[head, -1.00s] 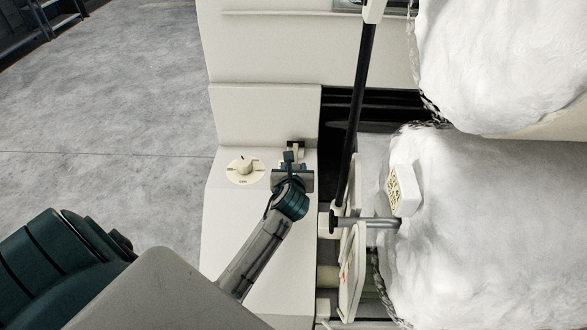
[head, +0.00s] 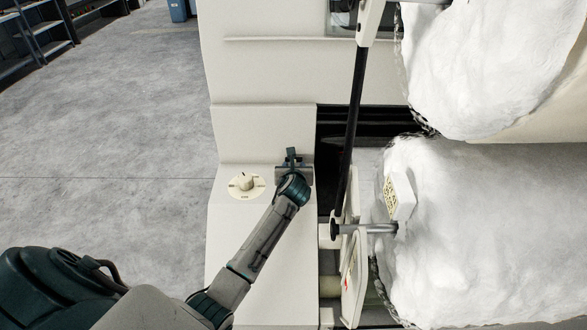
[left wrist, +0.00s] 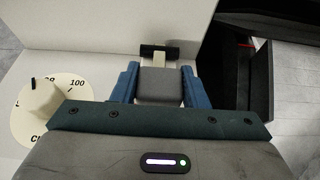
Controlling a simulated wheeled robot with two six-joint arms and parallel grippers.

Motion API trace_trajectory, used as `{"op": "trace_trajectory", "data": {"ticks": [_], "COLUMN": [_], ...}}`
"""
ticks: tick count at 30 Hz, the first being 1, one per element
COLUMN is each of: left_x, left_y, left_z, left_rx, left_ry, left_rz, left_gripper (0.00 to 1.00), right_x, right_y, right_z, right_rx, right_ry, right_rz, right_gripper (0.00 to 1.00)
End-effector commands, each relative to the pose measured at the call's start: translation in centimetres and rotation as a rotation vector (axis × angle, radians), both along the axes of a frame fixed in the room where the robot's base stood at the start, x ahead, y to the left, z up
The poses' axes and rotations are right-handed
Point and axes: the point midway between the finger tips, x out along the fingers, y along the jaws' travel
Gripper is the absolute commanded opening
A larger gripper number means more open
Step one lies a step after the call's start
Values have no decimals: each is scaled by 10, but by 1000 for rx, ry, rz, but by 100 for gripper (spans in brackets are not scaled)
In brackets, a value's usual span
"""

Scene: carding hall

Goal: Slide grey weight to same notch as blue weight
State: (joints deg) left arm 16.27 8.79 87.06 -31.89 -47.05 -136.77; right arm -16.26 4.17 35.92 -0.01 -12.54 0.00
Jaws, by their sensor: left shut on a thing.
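My left gripper (head: 291,160) is over the cream machine ledge, beside a round dial. In the left wrist view its two blue fingers (left wrist: 160,75) are shut on a grey block (left wrist: 161,86). It is probably the grey weight, but no label or notch shows. Just past the block is a pale stem (left wrist: 157,59) with a black crossbar (left wrist: 160,50). In the head view the gripper hides the block. I cannot make out a blue weight in either view. My right gripper is not in view.
The cream dial (head: 247,185) is left of the gripper on the ledge. A black rod (head: 351,130) rises to the right. White fibre rolls (head: 480,240) fill the right side. A pale tag (head: 402,195) with print leans on the lower roll. Open grey floor (head: 110,150) is at left.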

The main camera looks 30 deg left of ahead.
Motion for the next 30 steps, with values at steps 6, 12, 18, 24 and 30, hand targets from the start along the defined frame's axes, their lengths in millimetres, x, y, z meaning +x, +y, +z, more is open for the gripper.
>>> {"op": "trace_trajectory", "data": {"ticks": [6,12,18,24,30], "left_x": [0,0,-13,-42,-68], "left_y": [0,-1,-9,-26,-43], "left_z": [1,1,5,18,32], "left_rx": [0,1,-2,-2,-2], "left_ry": [-1,-1,-3,-3,-3], "left_rz": [0,0,0,-1,-1], "left_gripper": [62,62,62,62,62], "right_x": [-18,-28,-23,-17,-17], "right_y": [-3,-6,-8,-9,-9], "right_z": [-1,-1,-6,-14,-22], "right_rx": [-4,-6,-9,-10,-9], "right_ry": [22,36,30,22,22], "right_rz": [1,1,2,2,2], "right_gripper": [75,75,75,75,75]}}
